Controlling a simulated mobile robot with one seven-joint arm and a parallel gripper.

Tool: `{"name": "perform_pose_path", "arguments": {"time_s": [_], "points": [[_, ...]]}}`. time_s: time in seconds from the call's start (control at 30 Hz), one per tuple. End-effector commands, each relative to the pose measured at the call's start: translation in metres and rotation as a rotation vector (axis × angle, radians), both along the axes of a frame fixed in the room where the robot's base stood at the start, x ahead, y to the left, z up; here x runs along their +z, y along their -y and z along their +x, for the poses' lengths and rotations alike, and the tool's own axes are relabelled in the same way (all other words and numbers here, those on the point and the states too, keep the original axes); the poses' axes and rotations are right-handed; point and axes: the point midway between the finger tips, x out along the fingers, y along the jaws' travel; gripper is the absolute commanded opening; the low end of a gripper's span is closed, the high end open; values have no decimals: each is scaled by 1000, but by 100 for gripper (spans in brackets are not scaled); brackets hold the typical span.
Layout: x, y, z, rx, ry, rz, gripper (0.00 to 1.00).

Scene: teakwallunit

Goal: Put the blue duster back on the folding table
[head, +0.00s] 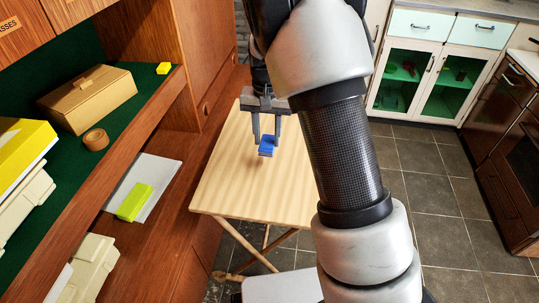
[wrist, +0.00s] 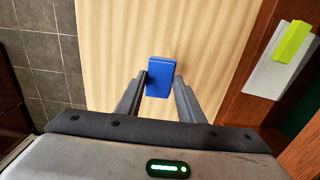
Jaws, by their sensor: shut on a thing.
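The blue duster (head: 267,146) is a small blue block between the fingers of my gripper (head: 266,140). In the wrist view the duster (wrist: 160,77) sits between the fingertips of my gripper (wrist: 161,82), which is shut on it. The folding table (head: 225,188) has a pale wood top and crossed legs. The gripper and duster are over the tabletop, which also fills the middle of the wrist view (wrist: 110,35). A faint shadow lies on the tabletop in the head view. I cannot tell how high the duster is, or whether it touches the table.
The visible tabletop is bare. A teak wall unit (head: 160,225) stands left, with a yellow-green block (head: 134,202) on a grey sheet (head: 168,172), a cardboard box (head: 88,97) and a tape roll (head: 95,139). My arm hides the table's right part. Tiled floor (head: 430,170) lies right.

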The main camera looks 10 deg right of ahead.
Motion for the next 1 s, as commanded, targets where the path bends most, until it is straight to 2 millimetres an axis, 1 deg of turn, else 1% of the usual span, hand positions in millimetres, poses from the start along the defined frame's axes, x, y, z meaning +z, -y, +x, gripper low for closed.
{"name": "perform_pose_path", "arguments": {"time_s": [0.03, 0.13, 0.2, 0.37, 0.5, 0.6, 0.77, 0.8, 0.87, 0.9, 1.0], "points": [[-13, 0, -1, 0, -4, -1, 17], [-33, 0, -1, 0, -4, 0, 17], [-43, 0, -1, 0, -2, 0, 17], [-58, 0, -1, 0, -2, 2, 17], [-79, 0, -1, 1, -2, 1, 17], [-86, 0, -1, 0, -1, 1, 17], [-85, 0, -1, 0, 1, 2, 17], [-85, 0, -1, 0, 1, 2, 39], [-85, 0, -1, 0, 1, 2, 50], [-85, 0, -1, 0, 1, 2, 53], [-85, 0, -1, 0, 1, 2, 53]]}}
